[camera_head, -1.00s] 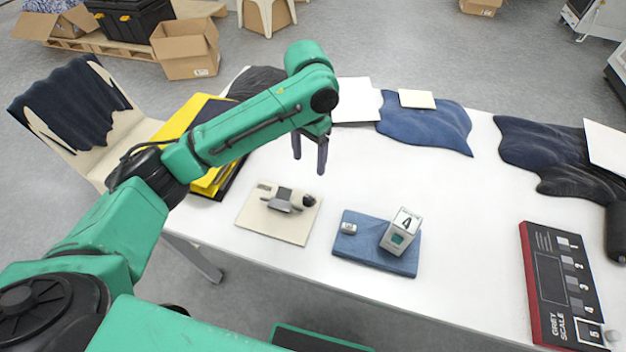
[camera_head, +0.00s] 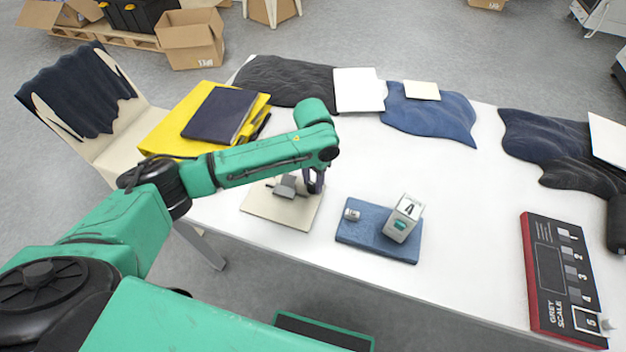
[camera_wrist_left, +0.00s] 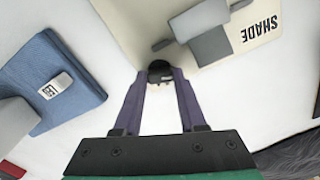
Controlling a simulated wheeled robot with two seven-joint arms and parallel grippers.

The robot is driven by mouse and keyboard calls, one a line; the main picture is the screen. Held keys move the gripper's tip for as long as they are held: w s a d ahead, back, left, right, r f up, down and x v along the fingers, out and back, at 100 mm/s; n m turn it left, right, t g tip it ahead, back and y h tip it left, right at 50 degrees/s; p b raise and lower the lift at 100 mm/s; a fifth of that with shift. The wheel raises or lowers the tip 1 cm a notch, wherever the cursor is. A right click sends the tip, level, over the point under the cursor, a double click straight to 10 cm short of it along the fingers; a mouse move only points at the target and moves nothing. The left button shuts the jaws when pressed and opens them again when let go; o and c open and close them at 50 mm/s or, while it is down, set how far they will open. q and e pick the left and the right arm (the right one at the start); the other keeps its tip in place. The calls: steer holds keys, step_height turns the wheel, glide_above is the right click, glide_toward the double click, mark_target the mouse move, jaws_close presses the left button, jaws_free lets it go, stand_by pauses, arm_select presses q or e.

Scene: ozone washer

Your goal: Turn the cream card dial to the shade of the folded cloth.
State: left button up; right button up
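The cream card (camera_head: 262,213) lies at the table's front left with a grey block (camera_head: 285,187) on it. The wrist view shows the card (camera_wrist_left: 270,12) with the word SHADE, the grey block (camera_wrist_left: 212,45) and a dark round knob (camera_wrist_left: 160,68). My left gripper (camera_head: 315,187) is low over the card's right side. Its fingers (camera_wrist_left: 161,80) stand apart with the knob between the tips; I cannot tell whether they touch it. A flat blue folded cloth (camera_head: 362,247) lies to the right, bearing a white block marked A (camera_head: 403,218) and a small tag (camera_head: 352,214). My right gripper is not in view.
A grey scale board (camera_head: 548,270) with numbered patches lies at the right. Loose blue cloth (camera_head: 430,115) and dark cloths (camera_head: 285,80) lie along the back. A yellow folder (camera_head: 175,135) is at the left. The table's middle is clear.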

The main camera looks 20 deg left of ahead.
arm_select(q)
jaws_close()
steer(key=shift+r, duration=0.1)
